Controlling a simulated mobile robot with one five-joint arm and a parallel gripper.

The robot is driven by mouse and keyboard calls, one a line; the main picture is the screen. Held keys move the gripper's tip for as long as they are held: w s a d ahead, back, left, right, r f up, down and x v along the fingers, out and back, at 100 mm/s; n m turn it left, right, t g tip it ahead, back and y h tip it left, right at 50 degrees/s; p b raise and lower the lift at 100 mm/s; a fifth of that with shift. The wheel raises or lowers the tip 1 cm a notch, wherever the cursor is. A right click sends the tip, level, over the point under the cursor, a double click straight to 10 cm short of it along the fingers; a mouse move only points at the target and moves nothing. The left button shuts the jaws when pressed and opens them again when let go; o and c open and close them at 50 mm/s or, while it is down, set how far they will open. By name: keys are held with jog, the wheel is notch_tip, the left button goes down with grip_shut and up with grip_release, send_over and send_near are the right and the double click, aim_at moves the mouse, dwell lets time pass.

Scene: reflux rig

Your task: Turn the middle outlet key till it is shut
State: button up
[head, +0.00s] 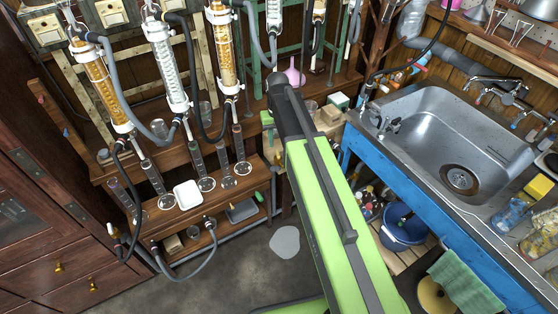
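Three glass columns hang on the rack at the upper left: a left amber-packed column (97,84), a middle clear coiled column (167,64) and a right amber-packed column (222,48). Narrow outlet fittings run down from them towards glass cylinders; the middle fitting (188,133) is above the middle cylinder (201,165). Its key is too small to make out, so I cannot tell its angle. My green arm rises through the middle of the head view, its dark end right of the columns. My gripper's fingers do not show.
A white dish (187,194) sits on the lower wooden shelf, near the cylinders. Grey and black hoses loop around the columns. A steel sink (455,135) on a blue bench (405,200) is at the right, a blue bucket (403,226) below. Some floor (245,265) is clear.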

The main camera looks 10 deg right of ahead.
aim_at(278, 153)
notch_tip(278, 153, down, 6)
jog(key=b, duration=0.4)
jog(key=shift+f+b, duration=0.2)
jog(key=shift+b, duration=0.2)
jog(key=shift+r, duration=0.1)
grip_shut()
